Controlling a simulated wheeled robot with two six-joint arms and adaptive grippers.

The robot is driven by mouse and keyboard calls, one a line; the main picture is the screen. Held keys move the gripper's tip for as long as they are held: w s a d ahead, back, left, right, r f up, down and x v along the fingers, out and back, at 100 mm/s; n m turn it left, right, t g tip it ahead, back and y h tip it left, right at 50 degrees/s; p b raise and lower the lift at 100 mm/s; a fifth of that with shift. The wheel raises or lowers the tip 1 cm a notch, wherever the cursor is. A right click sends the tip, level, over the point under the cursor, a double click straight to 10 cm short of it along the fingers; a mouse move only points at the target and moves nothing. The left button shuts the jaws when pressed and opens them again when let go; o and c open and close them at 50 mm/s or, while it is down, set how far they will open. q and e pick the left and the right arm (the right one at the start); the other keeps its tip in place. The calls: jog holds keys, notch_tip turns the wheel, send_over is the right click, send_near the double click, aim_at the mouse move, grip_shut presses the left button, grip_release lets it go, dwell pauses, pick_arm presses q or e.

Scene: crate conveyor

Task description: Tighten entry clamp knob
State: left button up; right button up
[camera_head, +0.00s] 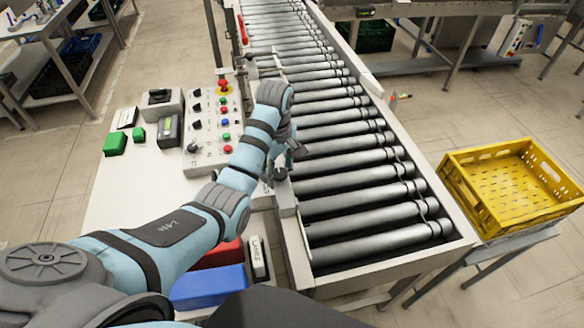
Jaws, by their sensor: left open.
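My left arm reaches in from the lower left across the white side table. My left gripper (290,158) is at the near left rail of the roller conveyor (352,155), just right of the control panel (208,128). It is partly hidden behind my own wrist. The jaws are open, and I see nothing held in them. I cannot make out the entry clamp knob clearly; a small grey clamp part (283,198) on the conveyor's left rail shows just below the gripper. My right gripper is not in view.
A yellow crate (455,182) stands on a stand right of the conveyor. Red (222,254) and blue (208,287) bins lie below the arm. Green blocks (115,145) and a dark device (169,130) sit on the side table. The rollers are clear.

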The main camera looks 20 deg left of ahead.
pick_arm(q)
jog(key=shift+w, duration=0.1)
jog(key=shift+w+f, duration=0.1)
jog(key=c, duration=1.2)
jog(key=shift+o, duration=0.2)
